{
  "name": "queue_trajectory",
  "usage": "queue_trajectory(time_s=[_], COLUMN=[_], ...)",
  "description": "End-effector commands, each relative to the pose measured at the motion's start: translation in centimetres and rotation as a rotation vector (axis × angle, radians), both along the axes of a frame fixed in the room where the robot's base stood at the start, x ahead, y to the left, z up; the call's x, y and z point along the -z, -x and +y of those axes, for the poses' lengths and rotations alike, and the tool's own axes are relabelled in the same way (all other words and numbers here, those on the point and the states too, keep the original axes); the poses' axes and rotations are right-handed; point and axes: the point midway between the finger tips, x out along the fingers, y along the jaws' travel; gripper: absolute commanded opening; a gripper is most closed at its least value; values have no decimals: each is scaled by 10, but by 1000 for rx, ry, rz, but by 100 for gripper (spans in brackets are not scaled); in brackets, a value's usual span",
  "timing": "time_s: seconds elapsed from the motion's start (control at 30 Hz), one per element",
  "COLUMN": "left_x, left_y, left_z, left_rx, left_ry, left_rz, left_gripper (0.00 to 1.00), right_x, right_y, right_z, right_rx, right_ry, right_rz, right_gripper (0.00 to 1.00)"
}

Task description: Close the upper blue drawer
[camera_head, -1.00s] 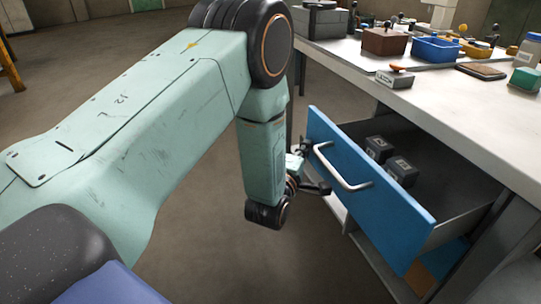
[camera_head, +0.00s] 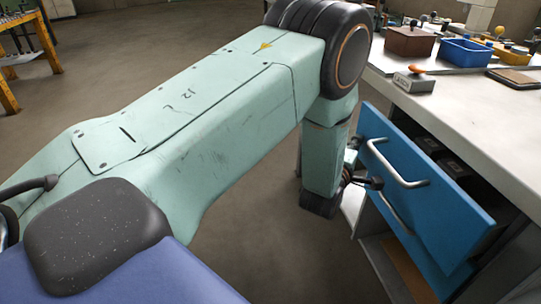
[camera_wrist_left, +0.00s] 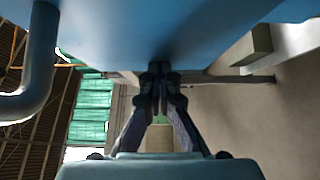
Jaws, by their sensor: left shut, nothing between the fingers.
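The upper blue drawer (camera_head: 440,205) stands part way out of the workbench at the right of the head view, with a metal handle (camera_head: 395,167) on its front. Dark blocks (camera_head: 430,145) show inside it. My left gripper (camera_head: 374,183) is shut and empty, low at the drawer's front and below the handle. In the left wrist view, the closed fingertips (camera_wrist_left: 160,68) meet the blue front (camera_wrist_left: 150,25), apparently touching it, with the handle (camera_wrist_left: 38,75) off to the left. My right gripper does not show.
A lower blue drawer front (camera_head: 425,250) sits beneath, above an open shelf. The bench top (camera_head: 470,115) carries a brown box (camera_head: 409,40), a blue bin (camera_head: 464,51) and a labelled block (camera_head: 413,82). The floor left of the bench is clear.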

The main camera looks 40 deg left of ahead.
Motion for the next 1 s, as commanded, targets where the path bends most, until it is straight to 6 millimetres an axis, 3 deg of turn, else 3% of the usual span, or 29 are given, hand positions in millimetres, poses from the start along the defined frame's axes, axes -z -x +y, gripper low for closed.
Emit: queue_trajectory(time_s=[0.5,1.0], left_x=[1,-2], left_y=[-52,-62], left_z=[-41,-49], left_rx=[1,5], left_ry=[0,-2], left_rz=[0,-5], left_gripper=[0,0], right_x=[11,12], right_y=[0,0], right_z=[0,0], right_rx=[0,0], right_ry=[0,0], right_rz=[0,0], right_gripper=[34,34])
